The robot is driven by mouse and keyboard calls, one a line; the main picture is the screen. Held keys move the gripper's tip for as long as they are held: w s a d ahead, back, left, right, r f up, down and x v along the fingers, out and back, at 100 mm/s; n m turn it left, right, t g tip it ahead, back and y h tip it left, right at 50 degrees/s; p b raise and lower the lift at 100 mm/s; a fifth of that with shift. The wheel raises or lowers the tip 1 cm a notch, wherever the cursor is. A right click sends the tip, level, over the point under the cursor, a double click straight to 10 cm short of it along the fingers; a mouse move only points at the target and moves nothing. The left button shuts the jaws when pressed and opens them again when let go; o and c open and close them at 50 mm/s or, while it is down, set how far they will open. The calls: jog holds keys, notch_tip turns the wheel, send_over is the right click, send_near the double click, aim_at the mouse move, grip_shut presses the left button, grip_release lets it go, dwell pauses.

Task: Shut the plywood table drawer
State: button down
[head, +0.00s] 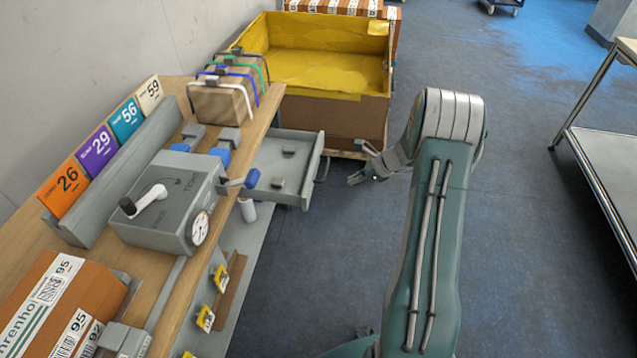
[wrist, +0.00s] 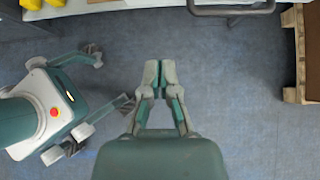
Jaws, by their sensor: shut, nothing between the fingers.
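The grey drawer (head: 288,165) of the plywood table (head: 268,112) is pulled out to the right from under the tabletop in the head view. Small dark grey items lie inside it. Its dark bar handle (head: 322,168) is on the front; a handle also shows at the top of the wrist view (wrist: 232,11). My gripper (head: 356,178) is shut and empty, out in front of the drawer to its right, and does not touch the handle. In the wrist view my gripper (wrist: 158,66) has its fingertips together over the floor, below and left of the handle.
A yellow-lined box (head: 330,75) on a wooden pallet stands behind the drawer; the pallet edge (wrist: 294,92) shows at the wrist view's right. A grey crank machine (head: 165,205) sits on the table. A metal cart (head: 600,160) stands far right. The floor between is clear.

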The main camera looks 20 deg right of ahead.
aim_at(310, 194)
jog(key=x, duration=0.4)
jog(key=a+r+x, duration=0.1)
jog(key=x, duration=0.6)
jog(key=shift+w+a, duration=0.35)
jog(key=shift+w, duration=0.15)
jog(key=shift+w+a, duration=0.3)
jog(key=shift+a, duration=0.1)
jog(key=w+a, duration=0.4)
jog(key=a, duration=0.2)
jog(key=w+a, duration=0.4)
jog(key=a, duration=0.2)
jog(key=w+a, duration=0.4)
jog(key=a, duration=0.2)
jog(key=shift+w, duration=0.1)
jog(key=s+d, duration=0.2)
jog(key=d, duration=0.1)
jog(key=shift+s+d, duration=0.15)
jog(key=shift+d, duration=0.05)
jog(key=v, duration=0.8)
jog(key=shift+s+d+r, duration=0.1)
jog(key=shift+d+r, duration=0.05)
jog(key=shift+d, duration=0.25)
jog(key=shift+s+d+r, duration=0.25)
jog(key=shift+s+r, duration=0.1)
jog(key=shift+r, duration=0.1)
